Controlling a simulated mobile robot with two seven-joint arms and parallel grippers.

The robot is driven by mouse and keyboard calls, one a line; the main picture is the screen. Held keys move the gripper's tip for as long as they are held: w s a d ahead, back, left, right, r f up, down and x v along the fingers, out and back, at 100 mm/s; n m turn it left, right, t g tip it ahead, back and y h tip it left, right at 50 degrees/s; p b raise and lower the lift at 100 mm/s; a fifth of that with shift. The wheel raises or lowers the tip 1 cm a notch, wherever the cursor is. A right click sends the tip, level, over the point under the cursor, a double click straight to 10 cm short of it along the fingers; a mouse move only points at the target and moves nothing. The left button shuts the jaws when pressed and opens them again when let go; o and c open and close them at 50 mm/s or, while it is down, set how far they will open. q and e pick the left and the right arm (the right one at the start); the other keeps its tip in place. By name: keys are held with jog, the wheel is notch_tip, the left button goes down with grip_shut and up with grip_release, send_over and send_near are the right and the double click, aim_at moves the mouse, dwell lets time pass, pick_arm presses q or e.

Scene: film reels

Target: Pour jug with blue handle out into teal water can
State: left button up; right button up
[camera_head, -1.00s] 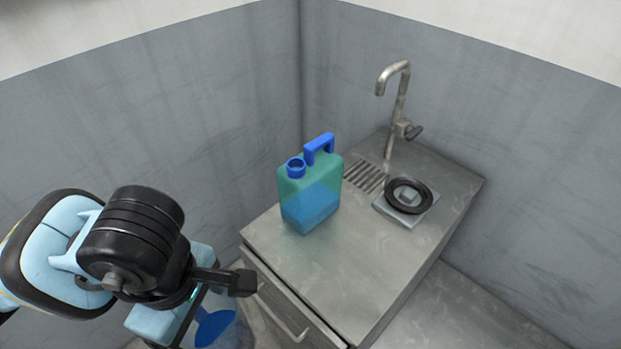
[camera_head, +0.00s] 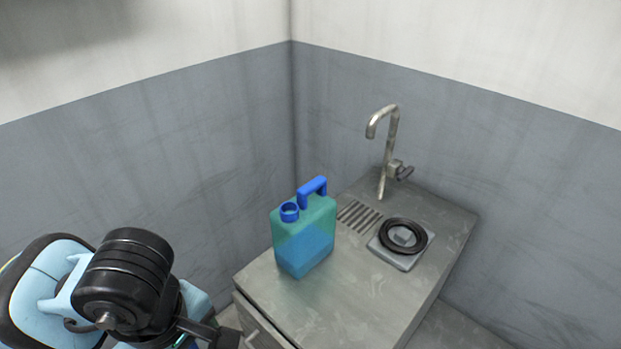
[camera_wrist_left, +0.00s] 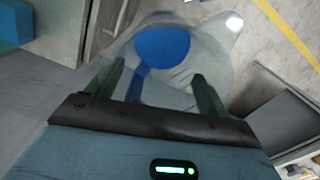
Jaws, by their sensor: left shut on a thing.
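The teal water can (camera_head: 305,250) stands upright on the grey counter, with a blue handle and an open blue spout ring on top. Blue liquid shows through its lower part. My left gripper (camera_head: 212,335) is at the bottom left of the head view, left of and nearer than the can, and partly cut off by the frame edge. In the left wrist view the left gripper (camera_wrist_left: 160,93) is shut on a clear see-through jug (camera_wrist_left: 190,62) with a blue part. The jug is hidden or out of frame in the head view. My right gripper is not in view.
The counter (camera_head: 345,300) has a tap (camera_head: 388,150) at the back, drain slots (camera_head: 359,216) and a black ring (camera_head: 403,236) on a square plate right of the can. Grey walls close off the corner behind. The counter's front part is clear.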

pick_arm(q)
jog(key=w+a+f+m, duration=0.1)
jog(key=w+a+m, duration=0.4)
jog(key=m, duration=0.7)
jog(key=shift+w+a+f, duration=0.25)
jog(key=shift+w+f, duration=0.15)
jog(key=shift+w, duration=0.8)
jog(key=shift+s, duration=0.1)
